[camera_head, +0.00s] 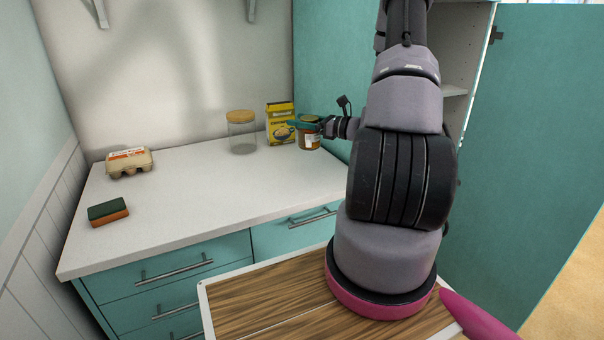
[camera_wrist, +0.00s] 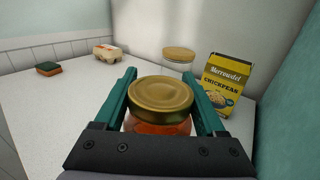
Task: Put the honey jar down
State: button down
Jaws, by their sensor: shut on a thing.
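The honey jar (camera_wrist: 158,97), with a gold lid and amber-orange contents, is between the two green fingers of my gripper (camera_wrist: 160,82) in the wrist view. The fingers are shut on it, one on each side. In the head view the honey jar (camera_head: 309,138) is at the back right of the white counter (camera_head: 200,195), beside the yellow box. My gripper (camera_head: 308,126) reaches it from the right. The jar looks upright. I cannot tell whether its base touches the counter, since the gripper body hides it in the wrist view.
A yellow chickpeas box (camera_head: 280,124) stands just left of the honey jar. A clear jar with a wooden lid (camera_head: 241,132) is further left. An egg carton (camera_head: 129,162) and a green-orange sponge (camera_head: 108,211) lie at the left. A teal panel (camera_head: 320,80) borders the right. The counter's middle is clear.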

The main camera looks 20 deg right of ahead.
jog(key=f, duration=0.5)
jog(key=shift+w+a, duration=0.2)
jog(key=shift+f, duration=2.45)
jog(key=shift+f, duration=0.15)
grip_release()
